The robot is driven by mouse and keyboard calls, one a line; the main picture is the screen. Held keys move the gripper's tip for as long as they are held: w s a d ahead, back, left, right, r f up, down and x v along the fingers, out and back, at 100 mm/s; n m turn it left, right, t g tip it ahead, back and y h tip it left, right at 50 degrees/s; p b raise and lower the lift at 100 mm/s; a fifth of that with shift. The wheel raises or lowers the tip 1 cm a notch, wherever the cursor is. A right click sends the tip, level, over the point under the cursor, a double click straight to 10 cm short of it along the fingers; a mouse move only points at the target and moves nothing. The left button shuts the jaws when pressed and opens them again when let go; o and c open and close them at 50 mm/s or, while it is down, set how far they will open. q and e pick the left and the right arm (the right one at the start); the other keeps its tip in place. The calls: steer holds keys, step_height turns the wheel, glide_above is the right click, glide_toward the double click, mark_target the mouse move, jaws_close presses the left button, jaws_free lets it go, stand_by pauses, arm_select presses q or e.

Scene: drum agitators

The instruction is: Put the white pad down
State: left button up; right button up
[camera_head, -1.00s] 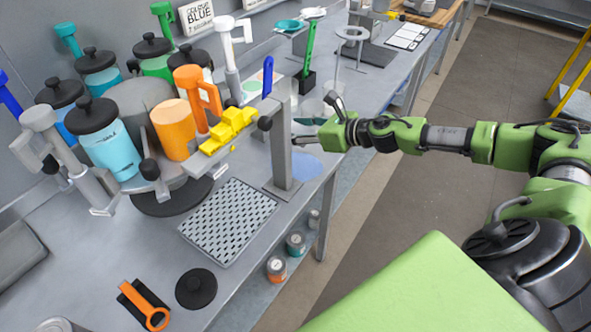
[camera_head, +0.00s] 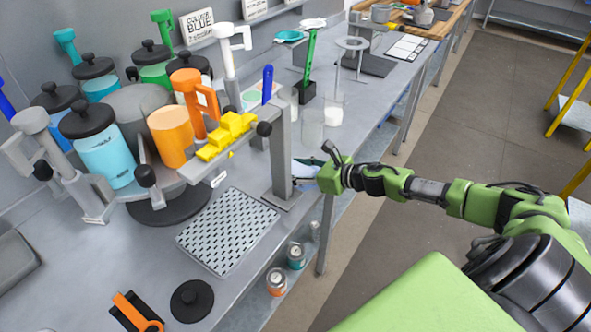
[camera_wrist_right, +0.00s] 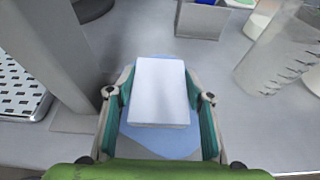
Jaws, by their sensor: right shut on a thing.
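The white pad (camera_wrist_right: 160,92) is a flat pale block between the two fingers of my right gripper (camera_wrist_right: 160,100), which is shut on it. A flat light-blue patch (camera_wrist_right: 160,142) shows on the bench around and below the pad in the right wrist view. I cannot tell whether the pad touches it. In the head view my right gripper (camera_head: 308,172) is low over the bench's front edge, just right of a grey post (camera_head: 281,155), and the pad is mostly hidden. My left gripper is not in view.
The grey post stands close to the left of my gripper. A perforated tray (camera_head: 228,232) and a black lid (camera_head: 192,300) lie on the bench (camera_head: 125,245). A clear cup (camera_head: 311,127) and a white container (camera_head: 334,112) stand behind. Paint jars (camera_head: 105,150) crowd the left.

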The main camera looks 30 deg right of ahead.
steer(key=shift+f, duration=0.15)
steer(key=o, duration=0.9)
